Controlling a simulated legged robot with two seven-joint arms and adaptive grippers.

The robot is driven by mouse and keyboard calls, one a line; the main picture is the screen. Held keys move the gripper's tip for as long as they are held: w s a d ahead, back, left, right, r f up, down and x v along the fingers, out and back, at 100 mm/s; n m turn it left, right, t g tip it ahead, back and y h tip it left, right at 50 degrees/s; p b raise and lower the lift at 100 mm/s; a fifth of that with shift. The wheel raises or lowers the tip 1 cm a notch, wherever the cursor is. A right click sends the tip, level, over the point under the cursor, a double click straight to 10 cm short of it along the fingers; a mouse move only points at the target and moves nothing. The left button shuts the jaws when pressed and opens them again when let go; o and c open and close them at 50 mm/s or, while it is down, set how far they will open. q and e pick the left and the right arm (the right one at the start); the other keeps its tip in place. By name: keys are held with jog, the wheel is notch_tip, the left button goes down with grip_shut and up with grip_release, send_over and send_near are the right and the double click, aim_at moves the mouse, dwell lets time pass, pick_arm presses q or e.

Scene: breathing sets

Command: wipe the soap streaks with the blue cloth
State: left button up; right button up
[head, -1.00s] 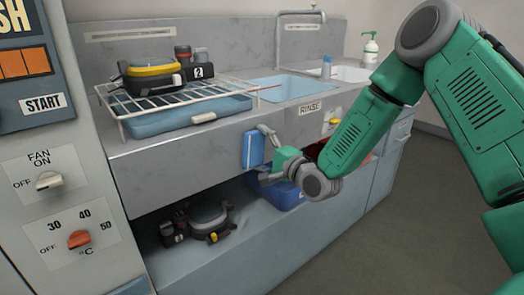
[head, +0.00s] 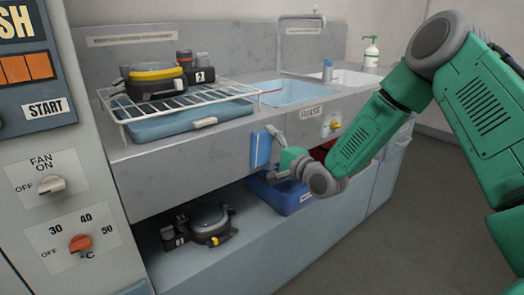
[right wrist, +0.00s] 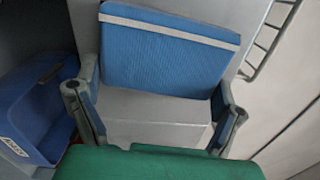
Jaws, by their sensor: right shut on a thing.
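The blue cloth (head: 261,150) is a folded pad against the grey front panel under the sink top. My right gripper (head: 275,143) is shut on it from the right. In the right wrist view the cloth (right wrist: 165,60) spans between the two fingers and shows a pale stripe along its upper edge. A grey metal face shows just below it in that view. I cannot make out any soap streaks; the cloth and gripper hide part of the panel. My left gripper is not in view.
A wire rack (head: 150,112) with a yellow-and-black breathing set (head: 155,78) stands on the counter, left of the blue rinse basin (head: 295,93). A dark set (head: 205,222) and a blue bin (head: 280,197) are on the lower shelf. Floor at right is clear.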

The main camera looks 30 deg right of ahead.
aim_at(261, 151)
jog(key=shift+w+d, duration=0.1)
jog(key=shift+d, duration=0.45)
jog(key=shift+w, duration=0.1)
jog(key=shift+a, duration=0.15)
jog(key=shift+a+r, duration=0.15)
jog(key=shift+a, duration=1.8)
